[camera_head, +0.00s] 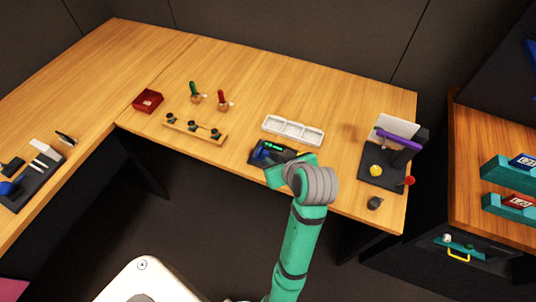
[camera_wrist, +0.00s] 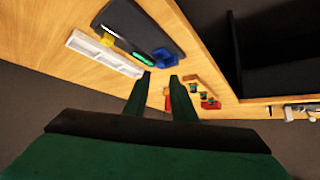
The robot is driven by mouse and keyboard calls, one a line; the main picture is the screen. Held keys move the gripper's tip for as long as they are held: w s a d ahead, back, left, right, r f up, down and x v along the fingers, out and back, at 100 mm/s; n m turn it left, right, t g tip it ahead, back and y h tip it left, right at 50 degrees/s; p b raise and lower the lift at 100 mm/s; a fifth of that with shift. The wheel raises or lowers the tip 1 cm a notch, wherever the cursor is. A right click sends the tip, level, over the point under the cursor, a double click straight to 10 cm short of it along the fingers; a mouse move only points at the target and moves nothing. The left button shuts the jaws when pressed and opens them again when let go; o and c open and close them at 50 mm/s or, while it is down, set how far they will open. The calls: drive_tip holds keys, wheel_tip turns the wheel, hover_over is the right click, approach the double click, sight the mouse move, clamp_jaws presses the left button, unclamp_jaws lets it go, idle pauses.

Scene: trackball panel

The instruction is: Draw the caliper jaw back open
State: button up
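My gripper (camera_wrist: 161,75) is open, with two dark green fingers apart and only bare table seen between them. In the head view it is over the front edge of the table, at the dark panel (camera_head: 256,160), and my wrist hides part of that panel. In the wrist view the panel (camera_wrist: 128,22) has a green lit display, a blue part and a yellow part beyond the fingertips. I cannot clearly make out a caliper. A dark board (camera_head: 28,190) at the far left carries pale bars and a blue part; I cannot tell if it is the caliper.
A white compartment tray (camera_head: 293,131) lies behind the panel. A wooden rack (camera_head: 195,130), two screwdriver-like tools (camera_head: 222,101) and a red box (camera_head: 148,101) are to its left. A dark stand (camera_head: 385,172) with a purple bar is at the right. Table between is clear.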

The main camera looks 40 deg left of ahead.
sight(266, 154)
drive_tip(key=x, duration=0.9)
drive_tip(key=shift+w+f, duration=0.15)
clamp_jaws()
